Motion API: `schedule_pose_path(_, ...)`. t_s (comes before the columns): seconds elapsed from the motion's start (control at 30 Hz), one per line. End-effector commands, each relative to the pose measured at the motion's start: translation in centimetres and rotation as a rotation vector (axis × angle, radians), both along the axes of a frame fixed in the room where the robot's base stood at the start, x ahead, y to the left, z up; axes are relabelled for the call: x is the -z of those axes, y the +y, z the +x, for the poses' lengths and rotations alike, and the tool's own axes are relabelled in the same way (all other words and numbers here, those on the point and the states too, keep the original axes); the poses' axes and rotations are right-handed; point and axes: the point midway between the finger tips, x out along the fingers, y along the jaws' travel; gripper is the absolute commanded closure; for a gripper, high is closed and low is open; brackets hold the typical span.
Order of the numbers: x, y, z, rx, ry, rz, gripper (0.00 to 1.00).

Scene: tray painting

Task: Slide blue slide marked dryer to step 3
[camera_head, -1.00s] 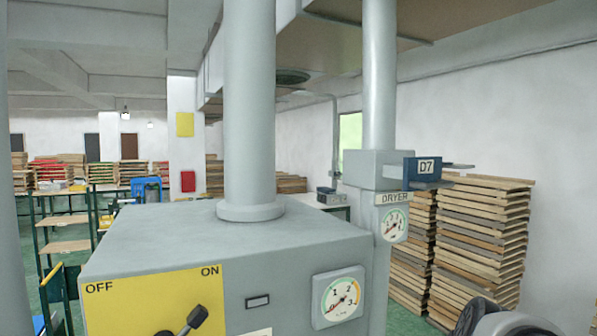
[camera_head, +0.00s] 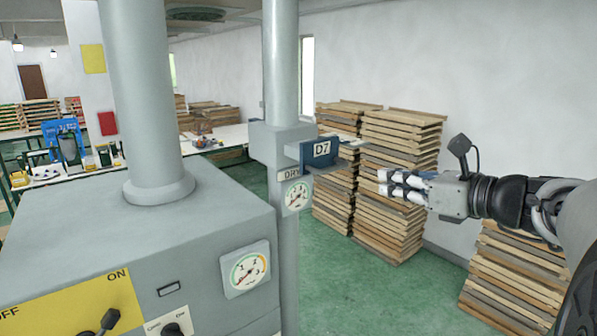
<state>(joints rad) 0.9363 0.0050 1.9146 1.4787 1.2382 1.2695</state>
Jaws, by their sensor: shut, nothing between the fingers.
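The blue slide (camera_head: 319,151) is a small blue plate marked D7. A flat grey plate sticks out to the right under the blue slide. My gripper (camera_head: 381,183) is shut and empty, pointing left. In the picture it lies right of and a little below the blue slide, apart from it. No step numbers are readable on the slide.
A grey cabinet (camera_head: 110,235) with a yellow ON/OFF panel (camera_head: 70,305), a black knob and a gauge (camera_head: 245,268) stands at the front left. Stacks of wooden boards (camera_head: 396,185) stand behind my gripper. Green floor shows between cabinet and stacks.

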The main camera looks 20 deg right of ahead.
Motion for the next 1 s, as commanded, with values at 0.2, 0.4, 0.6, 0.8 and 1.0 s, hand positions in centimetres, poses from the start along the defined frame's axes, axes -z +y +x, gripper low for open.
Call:
schedule_pose_path(0.2,0.9,1.8,4.5,-0.007,0.001,-0.001,1.00)
schedule_pose_path(0.4,1.7,3.1,8.1,-0.005,0.001,-0.003,1.00)
schedule_pose_path(0.6,2.2,3.8,10.2,-0.003,0.001,-0.003,1.00)
schedule_pose_path(0.8,2.3,4.0,10.8,-0.001,0.000,-0.003,1.00)
schedule_pose_path(1.0,2.3,3.9,10.8,-0.001,0.001,-0.004,1.00)
